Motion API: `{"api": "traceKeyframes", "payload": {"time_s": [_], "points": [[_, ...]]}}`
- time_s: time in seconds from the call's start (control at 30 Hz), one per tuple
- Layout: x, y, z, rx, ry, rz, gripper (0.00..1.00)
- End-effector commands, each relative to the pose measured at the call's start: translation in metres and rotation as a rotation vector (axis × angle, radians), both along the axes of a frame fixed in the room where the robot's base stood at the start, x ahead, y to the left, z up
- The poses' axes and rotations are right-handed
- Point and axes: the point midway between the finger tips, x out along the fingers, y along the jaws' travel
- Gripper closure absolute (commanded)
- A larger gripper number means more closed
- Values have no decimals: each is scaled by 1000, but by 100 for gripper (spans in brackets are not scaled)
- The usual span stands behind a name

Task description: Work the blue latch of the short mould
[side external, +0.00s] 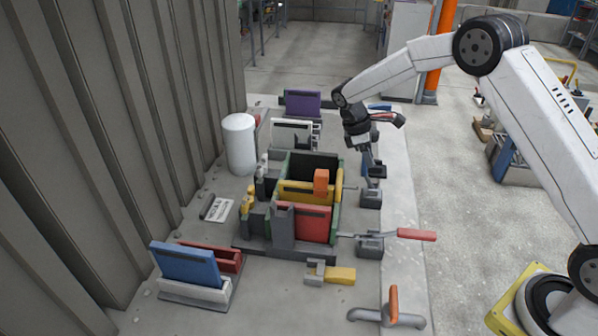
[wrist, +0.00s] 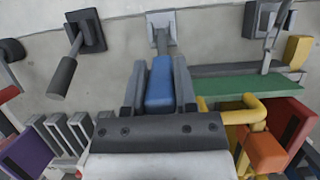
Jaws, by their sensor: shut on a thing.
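The blue latch handle (wrist: 160,85) lies between the two grey fingers of my gripper (wrist: 159,88) in the wrist view, and they are shut on it. Its grey arm runs to a bracket (wrist: 160,22) on the pale bench. In the side view my gripper (side external: 366,165) points down at the right side of the mould, and a little blue shows there; the latch is mostly hidden by the gripper. The mould has green walls (side external: 338,205) and holds a yellow panel (side external: 295,192) and a red panel (side external: 312,224). A green wall (wrist: 245,86) also shows in the wrist view.
A red-handled latch (side external: 415,234) and an orange handle (side external: 394,302) stand nearer the front. A dark-handled latch (wrist: 63,76) is left of my gripper in the wrist view. Racked blue (side external: 187,265) and purple (side external: 302,103) panels and a white cylinder (side external: 239,144) stand around the mould.

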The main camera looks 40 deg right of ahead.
Motion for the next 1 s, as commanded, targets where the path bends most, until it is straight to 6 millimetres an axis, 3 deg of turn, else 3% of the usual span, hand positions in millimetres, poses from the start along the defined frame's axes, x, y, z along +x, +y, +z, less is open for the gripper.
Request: {"api": "traceKeyframes", "payload": {"time_s": [0.57,1.0], "points": [[-1,-1,2,20,-21,1,100],[-18,-18,5,162,-162,-3,100]]}}
